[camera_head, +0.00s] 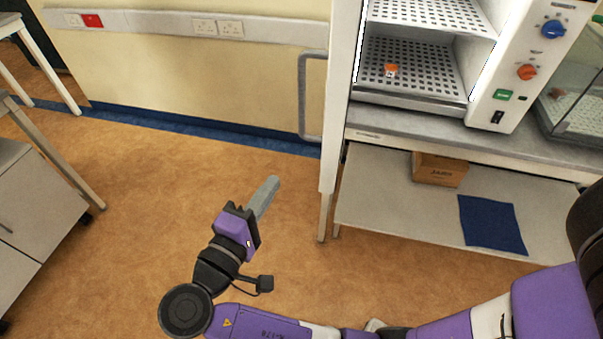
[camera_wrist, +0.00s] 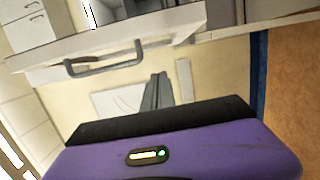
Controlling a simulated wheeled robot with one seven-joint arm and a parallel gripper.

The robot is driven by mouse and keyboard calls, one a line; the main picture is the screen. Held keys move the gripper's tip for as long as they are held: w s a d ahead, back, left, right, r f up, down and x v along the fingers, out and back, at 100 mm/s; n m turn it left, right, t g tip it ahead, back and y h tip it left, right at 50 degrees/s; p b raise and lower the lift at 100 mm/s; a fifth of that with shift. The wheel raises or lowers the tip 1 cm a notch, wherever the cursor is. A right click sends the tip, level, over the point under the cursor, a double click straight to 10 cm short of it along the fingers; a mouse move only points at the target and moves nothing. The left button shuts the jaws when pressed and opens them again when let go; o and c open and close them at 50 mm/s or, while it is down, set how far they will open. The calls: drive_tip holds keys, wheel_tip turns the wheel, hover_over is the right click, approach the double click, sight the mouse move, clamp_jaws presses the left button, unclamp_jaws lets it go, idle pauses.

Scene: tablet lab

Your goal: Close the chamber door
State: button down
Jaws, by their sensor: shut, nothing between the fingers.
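The white chamber (camera_head: 483,105) stands on a bench at the right in the head view, its front open onto perforated shelves. Its door (camera_head: 340,90) stands open, seen nearly edge-on, with a grey bar handle (camera_head: 303,95) on its left face. In the wrist view the handle (camera_wrist: 103,66) shows at the upper left, on the pale door (camera_wrist: 60,50). My gripper (camera_head: 271,183) is shut and empty, above the floor to the lower left of the handle and apart from it. Its grey fingers also show in the wrist view (camera_wrist: 156,92).
A small orange-and-white object (camera_head: 391,70) sits on the chamber's lower shelf. A cardboard box (camera_head: 439,170) and a blue mat (camera_head: 492,224) lie on the shelf below the bench. A glass tank (camera_head: 575,110) stands at the right. Floor (camera_head: 150,170) left of the door is clear.

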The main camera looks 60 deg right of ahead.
drive_tip(key=s+d+p, duration=0.2)
drive_tip(key=d+p, duration=0.2)
drive_tip(key=d, duration=0.6)
drive_tip(key=shift+s+d+r, duration=0.25)
drive_tip(key=shift+r, duration=0.15)
